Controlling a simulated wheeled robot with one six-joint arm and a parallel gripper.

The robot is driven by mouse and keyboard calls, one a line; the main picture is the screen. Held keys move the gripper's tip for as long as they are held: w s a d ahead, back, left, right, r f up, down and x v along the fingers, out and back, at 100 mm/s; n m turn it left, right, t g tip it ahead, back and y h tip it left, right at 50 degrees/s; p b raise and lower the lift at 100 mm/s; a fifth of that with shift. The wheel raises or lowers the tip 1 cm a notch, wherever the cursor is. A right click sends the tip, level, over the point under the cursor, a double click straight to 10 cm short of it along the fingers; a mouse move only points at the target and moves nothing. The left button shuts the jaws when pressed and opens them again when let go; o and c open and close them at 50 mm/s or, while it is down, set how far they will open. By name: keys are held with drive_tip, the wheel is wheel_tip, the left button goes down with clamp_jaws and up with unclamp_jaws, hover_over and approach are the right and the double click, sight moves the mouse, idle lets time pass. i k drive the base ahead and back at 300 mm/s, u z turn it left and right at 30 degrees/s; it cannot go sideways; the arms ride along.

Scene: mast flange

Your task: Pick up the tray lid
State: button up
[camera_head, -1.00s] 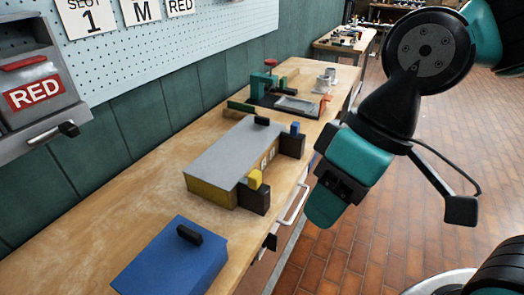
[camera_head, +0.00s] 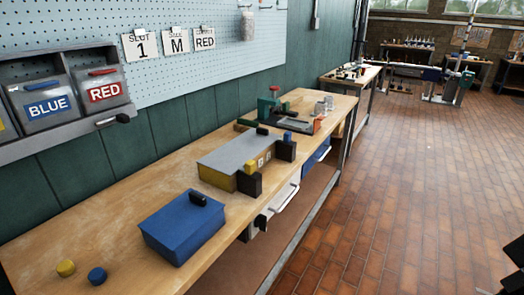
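A flat grey lid-like plate (camera_head: 228,151) lies on top of a yellow-sided tray (camera_head: 217,178) on the workbench. A small black handle (camera_head: 262,129) stands near its far edge. Nearer is a closed blue box (camera_head: 178,231) with a black handle (camera_head: 198,197) on top. I cannot tell for sure which of these tops is the tray lid.
A yellow knob (camera_head: 66,268) and a blue knob (camera_head: 97,276) lie at the bench's near end. Dark blocks (camera_head: 248,185) stand by the tray's right side. A green fixture (camera_head: 268,103) stands farther back. Bins (camera_head: 107,91) hang on the left wall. The brick floor (camera_head: 400,190) is clear.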

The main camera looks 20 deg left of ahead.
sight(227, 159)
drive_tip(key=z, duration=0.3)
drive_tip(key=i, duration=2.2)
drive_tip(key=u, duration=1.55)
drive_tip(key=i, duration=0.85)
drive_tip(key=u, duration=0.75)
